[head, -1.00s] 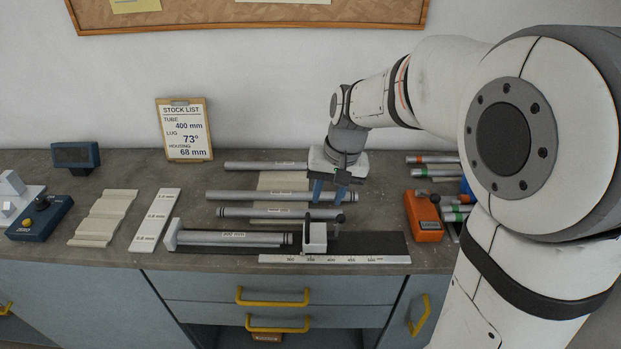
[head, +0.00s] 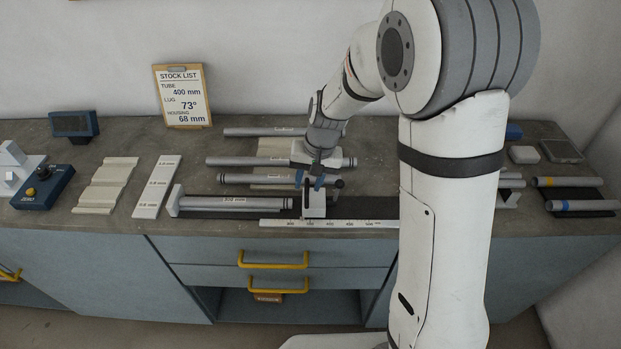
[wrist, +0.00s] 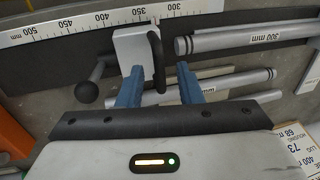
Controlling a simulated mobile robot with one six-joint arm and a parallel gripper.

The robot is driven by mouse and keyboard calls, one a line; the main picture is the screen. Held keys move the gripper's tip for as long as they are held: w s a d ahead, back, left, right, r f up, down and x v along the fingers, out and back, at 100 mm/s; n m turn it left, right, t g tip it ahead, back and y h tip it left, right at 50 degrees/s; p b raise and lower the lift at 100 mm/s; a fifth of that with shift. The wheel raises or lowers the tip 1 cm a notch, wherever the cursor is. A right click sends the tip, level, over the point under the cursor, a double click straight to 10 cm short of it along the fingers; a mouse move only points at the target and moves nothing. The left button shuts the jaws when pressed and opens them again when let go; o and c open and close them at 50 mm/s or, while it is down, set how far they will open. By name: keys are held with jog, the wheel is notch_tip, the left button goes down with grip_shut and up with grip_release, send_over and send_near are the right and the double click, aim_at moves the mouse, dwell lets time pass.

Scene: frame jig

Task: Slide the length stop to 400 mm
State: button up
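The length stop is a white block (head: 314,204) on the dark rail behind the white ruler (head: 330,223). It also shows in the wrist view (wrist: 133,48), beside the 350 mark. It carries a black looped handle (wrist: 157,48) and a black-knobbed lever (wrist: 87,92). My gripper (head: 309,182) is just above and behind the stop in the head view. In the wrist view its two blue fingers (wrist: 160,76) are apart, with the handle lying between their tips. I cannot tell whether they touch it. The stock list (head: 182,95) reads tube 400 mm.
A tube marked 300 mm (head: 235,203) lies in the jig left of the stop. Several grey tubes (head: 245,162) lie behind the rail, close to my gripper. My arm hides the rail's right end.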

grip_shut()
dwell(0.6)
